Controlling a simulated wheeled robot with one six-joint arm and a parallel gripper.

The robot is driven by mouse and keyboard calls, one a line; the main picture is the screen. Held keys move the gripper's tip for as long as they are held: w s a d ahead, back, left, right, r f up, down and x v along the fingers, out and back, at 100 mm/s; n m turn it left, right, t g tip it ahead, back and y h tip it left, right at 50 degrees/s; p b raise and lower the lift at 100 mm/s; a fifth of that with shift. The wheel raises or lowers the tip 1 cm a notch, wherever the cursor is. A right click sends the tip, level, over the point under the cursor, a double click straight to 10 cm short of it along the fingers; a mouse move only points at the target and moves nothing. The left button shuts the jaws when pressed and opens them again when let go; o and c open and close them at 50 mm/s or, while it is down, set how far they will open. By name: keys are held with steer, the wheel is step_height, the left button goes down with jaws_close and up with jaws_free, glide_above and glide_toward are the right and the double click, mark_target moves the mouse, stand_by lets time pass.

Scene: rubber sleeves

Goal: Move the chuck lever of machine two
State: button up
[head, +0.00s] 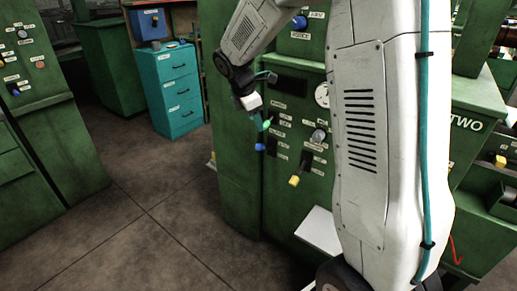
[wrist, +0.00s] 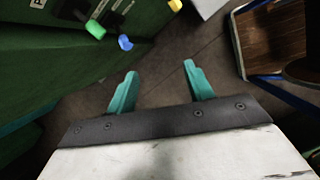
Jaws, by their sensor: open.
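The green machine (head: 235,180) with "TWO" on its side stands in the middle and right of the head view. Its front panel has several small levers with coloured tips. A blue-tipped lever (head: 260,147) and a yellow-tipped lever (head: 294,180) show there. The wrist view shows a green tip (wrist: 95,29), a blue tip (wrist: 125,42) and a yellow tip (wrist: 175,5) at the top. I cannot read which is the chuck lever. My gripper (wrist: 160,68) is open and empty, its teal fingers apart. In the head view it is close to the panel, above the blue tip.
Another green machine (head: 45,130) stands at the left. A teal drawer cabinet (head: 172,92) with a blue box (head: 148,24) is at the back. A white plate (head: 320,230) juts out low on the panel. The floor (head: 140,225) between the machines is clear.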

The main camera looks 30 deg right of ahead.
mark_target(258, 146)
steer(key=w+d+f+n, duration=0.2)
steer(key=w+f, duration=0.1)
steer(key=f, duration=0.4)
steer(key=w+d+f+n, duration=0.2)
steer(key=w+d+f, duration=0.1)
steer(key=f, duration=0.4)
steer(key=w+d+f+n, duration=0.3)
steer(key=w+f, duration=0.1)
steer(key=f, duration=0.2)
steer(key=shift+w+d+f+h, duration=0.15)
steer(key=shift+w+f+h, duration=0.1)
steer(key=shift+f+h, duration=0.15)
jaws_close()
